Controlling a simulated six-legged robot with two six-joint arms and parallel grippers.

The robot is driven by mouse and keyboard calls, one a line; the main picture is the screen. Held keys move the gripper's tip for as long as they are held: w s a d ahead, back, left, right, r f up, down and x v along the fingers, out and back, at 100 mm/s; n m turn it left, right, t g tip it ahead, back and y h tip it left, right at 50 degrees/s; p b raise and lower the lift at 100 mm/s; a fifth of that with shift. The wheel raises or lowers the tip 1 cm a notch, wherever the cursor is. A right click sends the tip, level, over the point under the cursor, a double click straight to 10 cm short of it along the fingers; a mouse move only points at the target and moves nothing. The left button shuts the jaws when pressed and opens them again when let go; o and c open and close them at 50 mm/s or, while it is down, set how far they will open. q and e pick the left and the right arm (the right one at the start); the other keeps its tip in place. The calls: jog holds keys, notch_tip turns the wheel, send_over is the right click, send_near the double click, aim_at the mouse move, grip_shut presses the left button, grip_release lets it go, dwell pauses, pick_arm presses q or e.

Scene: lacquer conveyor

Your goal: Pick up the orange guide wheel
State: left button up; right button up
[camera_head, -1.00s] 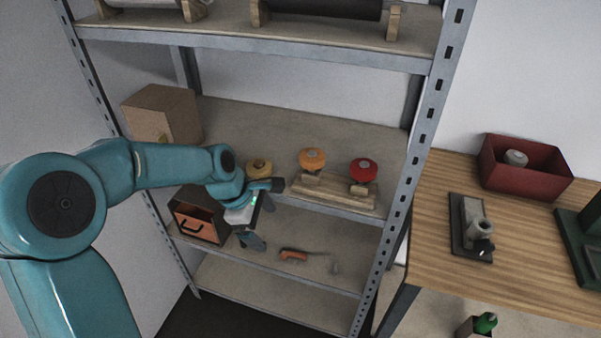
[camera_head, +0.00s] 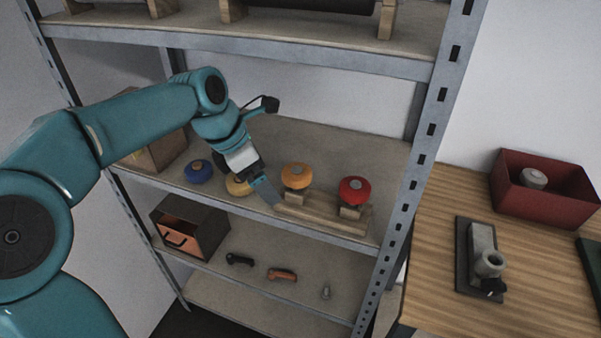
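The orange guide wheel (camera_head: 296,174) sits on a post of a wooden rack (camera_head: 322,215) on the middle shelf. A red wheel (camera_head: 355,188) sits on the rack to its right. A yellow wheel (camera_head: 235,187) and a blue wheel (camera_head: 198,171) are to its left. My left gripper (camera_head: 268,196) points down just left of the orange wheel, apart from it in the picture. It partly covers the yellow wheel and the rack's left end. Its finger gap cannot be made out. My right gripper is not in view.
A cardboard box (camera_head: 157,155) stands at the left of this shelf. The shelf below holds a dark box with an orange front (camera_head: 182,239), and several small tools. A metal upright (camera_head: 421,150) bounds the shelving on the right. A wooden bench (camera_head: 432,262) holds a red bin (camera_head: 540,208).

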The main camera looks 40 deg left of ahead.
aim_at(292, 173)
pick_arm(q)
jog(key=w+d, duration=0.1)
jog(key=w, duration=0.1)
jog(key=w+d, duration=0.1)
jog(key=w, duration=0.1)
jog(key=shift+d+p, duration=0.2)
jog(key=shift+p, duration=0.1)
jog(key=shift+w+d, duration=0.45)
jog(key=shift+w, duration=0.05)
jog(key=x, duration=0.5)
jog(key=shift+w+d+f, duration=0.1)
jog(key=shift+w, duration=0.15)
jog(key=c, duration=1.2)
